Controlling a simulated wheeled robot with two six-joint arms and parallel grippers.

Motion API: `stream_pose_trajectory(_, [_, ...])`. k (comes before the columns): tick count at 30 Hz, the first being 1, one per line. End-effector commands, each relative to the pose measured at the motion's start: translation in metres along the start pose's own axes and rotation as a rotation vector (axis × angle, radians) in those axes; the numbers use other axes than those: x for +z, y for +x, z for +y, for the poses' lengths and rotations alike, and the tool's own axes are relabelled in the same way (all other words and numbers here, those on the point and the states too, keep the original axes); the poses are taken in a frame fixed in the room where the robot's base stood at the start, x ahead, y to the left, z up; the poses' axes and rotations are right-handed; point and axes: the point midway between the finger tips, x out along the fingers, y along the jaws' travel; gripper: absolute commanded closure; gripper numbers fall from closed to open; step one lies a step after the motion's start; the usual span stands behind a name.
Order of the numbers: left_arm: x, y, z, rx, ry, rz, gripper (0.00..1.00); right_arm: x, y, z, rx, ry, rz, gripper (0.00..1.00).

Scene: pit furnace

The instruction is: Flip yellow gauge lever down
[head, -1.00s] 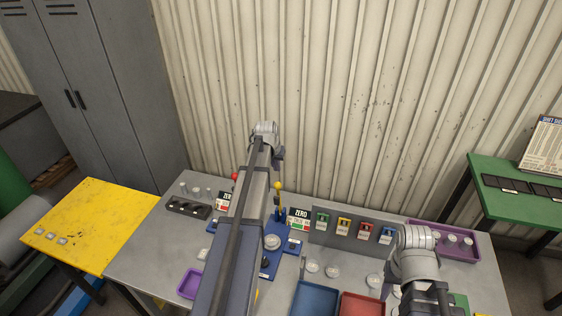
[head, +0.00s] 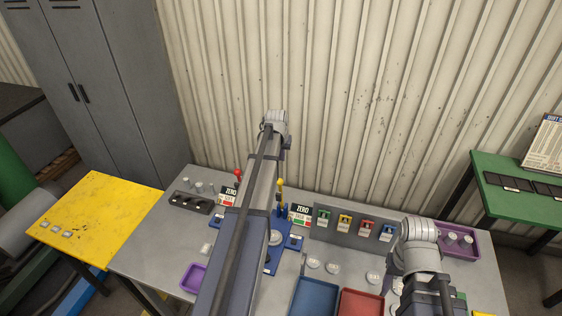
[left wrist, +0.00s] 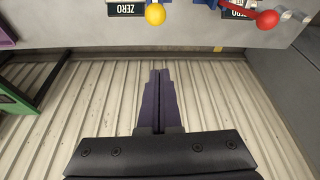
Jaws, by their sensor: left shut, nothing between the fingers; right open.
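The yellow gauge lever (head: 281,183) stands up from a blue base at the back of the grey bench, beside a ZERO sign (head: 300,214). Its yellow ball shows at the top of the left wrist view (left wrist: 155,14). My left gripper (left wrist: 160,72) is shut and empty in that view, apart from the lever, with the corrugated wall beyond its fingertips. In the head view my left arm covers part of the blue base, and the left fingers cannot be made out. My right arm is at the right, its gripper not visible.
A red-knobbed lever (head: 238,174) stands left of my left arm, and its red ball shows in the left wrist view (left wrist: 267,19). A grey panel of coloured switches (head: 333,230) stands to the right. Blue (head: 312,299) and red (head: 361,303) trays lie in front.

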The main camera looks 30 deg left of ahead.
Motion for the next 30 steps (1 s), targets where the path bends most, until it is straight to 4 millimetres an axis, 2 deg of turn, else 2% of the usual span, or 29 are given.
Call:
stream_pose_trajectory(1, [0.001,0.009,0.000,0.000,0.000,0.000,1.00,-0.001,0.009,-0.001,0.000,-0.003,0.000,0.50])
stream_pose_trajectory(20, [0.001,0.099,0.000,0.000,0.000,0.000,1.00,-0.006,0.093,-0.008,0.002,-0.015,0.004,0.50])
stream_pose_trajectory(22, [0.018,0.084,0.000,0.000,0.000,0.000,1.00,-0.006,0.085,-0.007,0.002,-0.015,0.004,0.50])
stream_pose_trajectory(24, [0.028,0.080,0.000,0.000,0.000,0.000,1.00,-0.006,0.085,-0.007,0.002,-0.015,0.004,0.50])
stream_pose_trajectory(30, [0.038,0.076,0.000,0.000,0.000,0.000,1.00,-0.006,0.085,-0.007,0.002,-0.015,0.003,0.50])
